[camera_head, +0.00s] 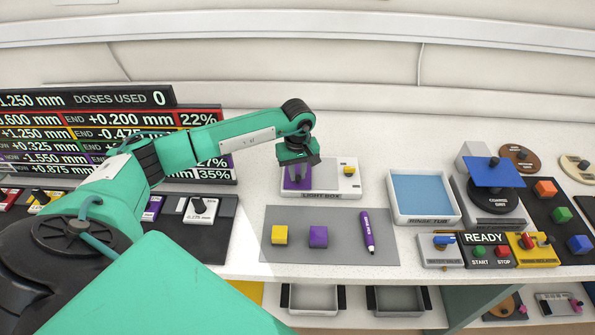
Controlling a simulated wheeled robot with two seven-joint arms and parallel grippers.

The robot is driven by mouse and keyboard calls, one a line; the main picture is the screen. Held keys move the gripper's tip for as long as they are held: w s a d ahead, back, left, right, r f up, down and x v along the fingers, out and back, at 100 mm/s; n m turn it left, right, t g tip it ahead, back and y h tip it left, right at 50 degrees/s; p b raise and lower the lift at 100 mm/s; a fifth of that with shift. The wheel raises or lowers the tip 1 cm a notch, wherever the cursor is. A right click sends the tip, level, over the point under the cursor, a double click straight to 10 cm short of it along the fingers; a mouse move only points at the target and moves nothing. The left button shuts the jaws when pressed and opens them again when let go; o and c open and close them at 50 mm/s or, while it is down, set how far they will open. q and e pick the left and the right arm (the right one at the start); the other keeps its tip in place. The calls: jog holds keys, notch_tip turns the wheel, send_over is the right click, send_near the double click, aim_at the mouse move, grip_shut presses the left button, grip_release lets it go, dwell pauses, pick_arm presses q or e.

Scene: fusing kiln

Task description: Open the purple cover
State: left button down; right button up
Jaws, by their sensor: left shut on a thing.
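My left gripper (299,167) reaches in from the left and points down over the light box (322,194). A flat purple piece (296,183), which looks like the purple cover, is on the left part of the light box, right under the fingers. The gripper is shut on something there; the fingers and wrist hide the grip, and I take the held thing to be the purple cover. I cannot tell whether the cover is raised. My right gripper is out of view.
A grey mat (335,251) in front holds a yellow cube (280,235), a purple cube (318,236) and a purple marker (367,231). A blue rinse tub (423,195) stands to the right, then a device with a blue plate (493,172). Display boards (100,130) stand at left.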

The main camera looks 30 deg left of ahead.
pick_arm(q)
jog(key=shift+w+d+f+b, duration=0.1)
jog(key=shift+w+d+b, duration=0.1)
jog(key=shift+d+b, duration=0.1)
jog(key=w+d+b, duration=0.1)
jog(key=d, duration=0.1)
jog(key=w+d+b, duration=0.1)
jog(key=d+b, duration=0.1)
jog(key=w+d+b, duration=0.1)
jog(key=d, duration=0.1)
jog(key=shift+w, duration=0.4)
jog(key=c, duration=1.4)
grip_release()
jog(key=shift+c, duration=0.2)
jog(key=shift+o, duration=0.5)
